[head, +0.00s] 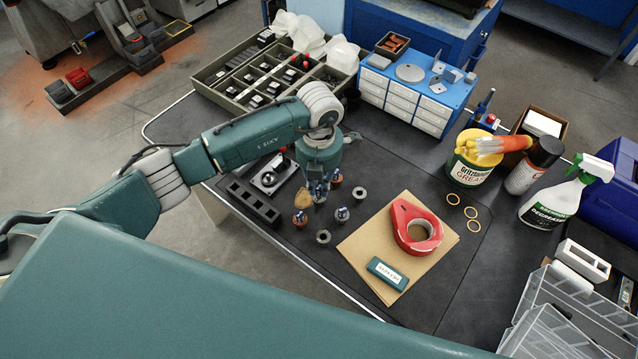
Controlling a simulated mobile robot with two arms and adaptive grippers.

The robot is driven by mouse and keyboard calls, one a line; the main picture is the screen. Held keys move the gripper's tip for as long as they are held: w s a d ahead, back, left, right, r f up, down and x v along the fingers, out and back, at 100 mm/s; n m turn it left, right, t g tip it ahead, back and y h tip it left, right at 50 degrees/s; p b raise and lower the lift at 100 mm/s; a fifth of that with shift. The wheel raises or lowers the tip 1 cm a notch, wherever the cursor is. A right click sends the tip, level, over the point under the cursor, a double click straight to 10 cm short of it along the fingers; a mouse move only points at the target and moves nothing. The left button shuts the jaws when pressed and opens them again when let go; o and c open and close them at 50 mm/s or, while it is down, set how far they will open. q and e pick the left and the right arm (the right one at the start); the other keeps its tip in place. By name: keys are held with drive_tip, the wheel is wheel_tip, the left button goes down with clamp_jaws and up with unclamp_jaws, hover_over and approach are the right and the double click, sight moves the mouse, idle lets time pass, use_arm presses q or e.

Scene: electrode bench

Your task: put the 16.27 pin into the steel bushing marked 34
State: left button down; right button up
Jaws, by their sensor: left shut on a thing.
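My left gripper (318,192) points down low over the dark bench mat, among small pins and grey rings. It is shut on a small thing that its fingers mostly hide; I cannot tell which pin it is. Small pins with copper-brown or pale bases stand around it: one at front left (300,218), one at front right (342,214), one behind right (337,179). Two grey steel bushings lie on the mat, one to the right (360,193) and one in front (323,237). No marking or size is readable. My right gripper is not in view.
A black slotted block (252,203) and a plate with a round metal part (268,178) stand left of the gripper. A compartment tray (240,88) and blue drawer unit (415,88) stand behind.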

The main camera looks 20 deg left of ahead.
use_arm(q)
drive_tip(key=shift+f+b, duration=0.8)
drive_tip(key=shift+f, duration=0.2)
drive_tip(key=c, duration=1.6)
unclamp_jaws()
wheel_tip(320, 180, up, 12)
drive_tip(key=shift+r, duration=0.1)
drive_tip(key=shift+d, duration=0.1)
